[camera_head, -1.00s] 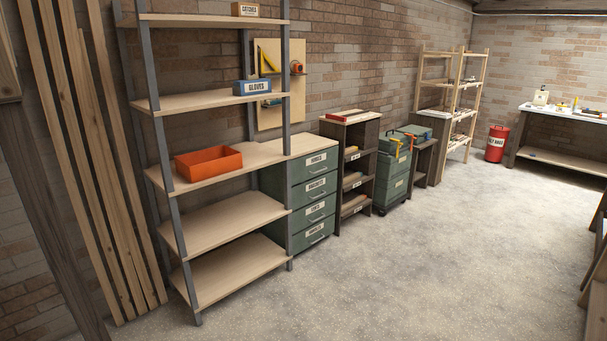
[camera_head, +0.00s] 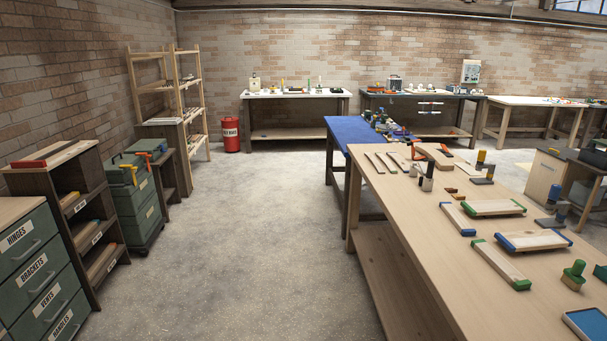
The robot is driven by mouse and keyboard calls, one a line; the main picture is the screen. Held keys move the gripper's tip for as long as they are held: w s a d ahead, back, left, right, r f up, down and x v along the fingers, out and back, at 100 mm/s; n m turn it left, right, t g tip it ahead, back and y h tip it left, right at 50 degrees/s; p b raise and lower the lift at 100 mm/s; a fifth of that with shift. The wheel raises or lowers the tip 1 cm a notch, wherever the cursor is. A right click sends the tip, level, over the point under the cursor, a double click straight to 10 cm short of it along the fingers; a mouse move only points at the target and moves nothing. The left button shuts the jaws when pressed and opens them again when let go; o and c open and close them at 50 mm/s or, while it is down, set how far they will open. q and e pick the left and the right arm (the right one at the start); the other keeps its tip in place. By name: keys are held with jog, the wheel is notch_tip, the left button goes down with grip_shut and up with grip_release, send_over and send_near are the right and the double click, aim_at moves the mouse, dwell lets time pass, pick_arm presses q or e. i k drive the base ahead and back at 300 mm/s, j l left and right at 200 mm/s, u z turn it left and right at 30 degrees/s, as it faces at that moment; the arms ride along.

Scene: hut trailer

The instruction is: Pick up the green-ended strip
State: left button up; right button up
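A pale wooden strip with green ends (camera_head: 499,263) lies flat on the near wooden workbench (camera_head: 420,240) at the right. A wider pale piece with green ends (camera_head: 492,208) lies behind it. A strip with blue ends (camera_head: 458,218) lies to its left rear, and a wider blue-ended piece (camera_head: 533,240) lies to its right. Neither of my grippers is in view.
A green knobbed block (camera_head: 573,275) and a blue pad (camera_head: 587,325) sit near the bench's right side. A blue-topped table (camera_head: 350,130) stands behind the bench. Drawers (camera_head: 40,270) and shelves line the left. The concrete floor (camera_head: 240,240) between is clear.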

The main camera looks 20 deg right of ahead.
aim_at(512, 276)
jog(key=i+z, duration=0.35)
jog(key=i, duration=1.55)
jog(key=i+z, duration=0.4)
jog(key=i+j+z, duration=0.25)
jog(key=z, duration=0.15)
jog(key=i+j+z, duration=0.35)
jog(key=i+l, duration=0.05)
jog(key=l, duration=0.05)
